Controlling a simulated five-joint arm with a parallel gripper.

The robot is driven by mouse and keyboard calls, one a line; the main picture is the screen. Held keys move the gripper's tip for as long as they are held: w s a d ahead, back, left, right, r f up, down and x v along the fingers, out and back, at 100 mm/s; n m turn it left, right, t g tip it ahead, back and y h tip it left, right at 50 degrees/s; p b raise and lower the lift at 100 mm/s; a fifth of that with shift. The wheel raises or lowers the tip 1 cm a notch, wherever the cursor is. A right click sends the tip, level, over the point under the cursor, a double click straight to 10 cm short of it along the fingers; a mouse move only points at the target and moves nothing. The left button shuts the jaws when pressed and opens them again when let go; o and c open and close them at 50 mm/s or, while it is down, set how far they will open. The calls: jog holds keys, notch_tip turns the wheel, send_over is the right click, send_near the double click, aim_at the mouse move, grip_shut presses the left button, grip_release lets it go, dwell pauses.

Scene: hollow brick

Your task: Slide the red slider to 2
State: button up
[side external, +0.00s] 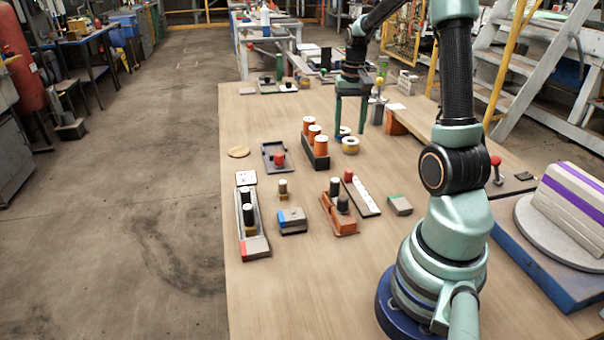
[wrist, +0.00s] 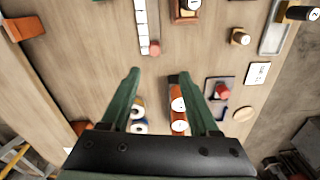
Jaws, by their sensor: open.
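The red slider (side external: 348,175) is a small red knob at the far end of a long white strip (side external: 366,197) with dark marks along it. In the wrist view the red slider (wrist: 154,47) sits at the near end of the strip (wrist: 141,22), ahead of my fingers. The marks are too small to read. My gripper (side external: 350,136) points down with its green fingers apart and nothing between them. It is beyond the slider, near the yellow-and-white rings. In the wrist view the gripper (wrist: 160,72) has bare table between its fingertips, and the slider is apart from both.
An orange-cylinder rack (side external: 315,153) stands beside my gripper, left in the side view. A ring (side external: 350,145) lies close below it. A grey tray with a red knob (side external: 279,158), an orange holder (side external: 339,214) and a green-topped block (side external: 399,205) surround the strip.

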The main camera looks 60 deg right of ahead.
aim_at(349, 170)
jog(key=f, duration=0.8)
jog(key=d+f, duration=0.1)
jog(key=f, duration=0.3)
jog(key=shift+s+f, duration=0.3)
jog(key=shift+f, duration=0.1)
grip_shut()
dwell(1.0)
